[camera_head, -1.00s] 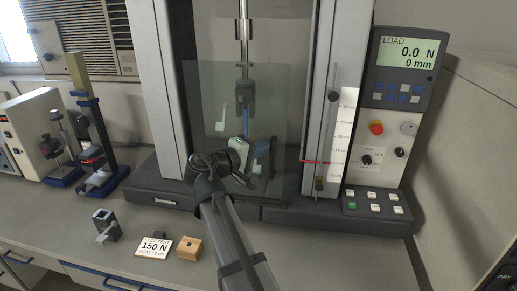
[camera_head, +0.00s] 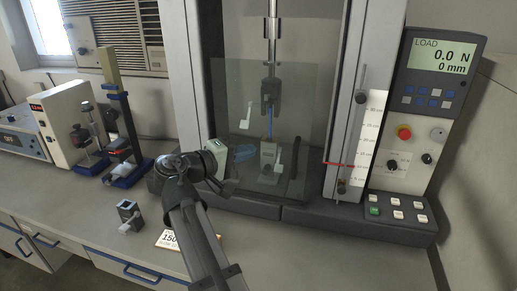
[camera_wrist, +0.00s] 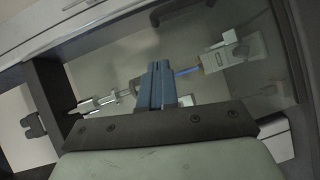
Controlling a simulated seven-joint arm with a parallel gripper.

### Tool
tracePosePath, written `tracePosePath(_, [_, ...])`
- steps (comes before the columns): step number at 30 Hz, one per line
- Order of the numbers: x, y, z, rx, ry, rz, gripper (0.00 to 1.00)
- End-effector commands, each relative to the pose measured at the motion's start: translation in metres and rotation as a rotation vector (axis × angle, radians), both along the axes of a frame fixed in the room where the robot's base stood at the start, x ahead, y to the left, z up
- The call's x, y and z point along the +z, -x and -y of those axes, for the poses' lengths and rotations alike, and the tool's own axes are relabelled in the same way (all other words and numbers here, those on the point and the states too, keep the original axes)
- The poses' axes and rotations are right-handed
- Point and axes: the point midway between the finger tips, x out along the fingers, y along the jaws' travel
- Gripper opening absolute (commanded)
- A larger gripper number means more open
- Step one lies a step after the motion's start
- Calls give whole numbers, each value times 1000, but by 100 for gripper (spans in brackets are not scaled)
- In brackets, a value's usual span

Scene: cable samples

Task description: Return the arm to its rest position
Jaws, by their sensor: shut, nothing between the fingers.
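My gripper (camera_head: 243,153) reaches toward the test machine from the left, its blue fingers seen through the clear panel (camera_head: 230,85). The fingers are shut and empty, left of the lower clamp (camera_head: 269,155) and apart from it in the head view. In the wrist view the shut blue fingers (camera_wrist: 157,85) point away from the camera. A thin blue cable (camera_head: 269,123) runs upright between the upper clamp (camera_head: 269,95) and the lower clamp. Part of the cable (camera_wrist: 187,71) also shows in the wrist view, partly hidden by the fingers.
The machine's left column (camera_head: 189,70) stands close behind my arm. On the bench are a small grey clamp block (camera_head: 129,215) and a "150" card (camera_head: 168,240), partly hidden by my arm. A blue stand (camera_head: 122,120) is at left. The control panel (camera_head: 425,120) reads 0.0 N.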

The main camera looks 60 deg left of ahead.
Motion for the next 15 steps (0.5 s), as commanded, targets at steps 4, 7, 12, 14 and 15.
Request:
tracePosePath(4, [1, 10, 2, 1, 0, 0, 0])
tracePosePath(7, [2, 12, 3, 0, 0, 0, 0])
tracePosePath(12, [1, 12, 3, -1, 0, 0, 0])
tracePosePath(14, [-2, 7, 5, -8, 2, -2, 0])
tracePosePath(15, [-5, 1, 8, -16, 6, -4, 0])
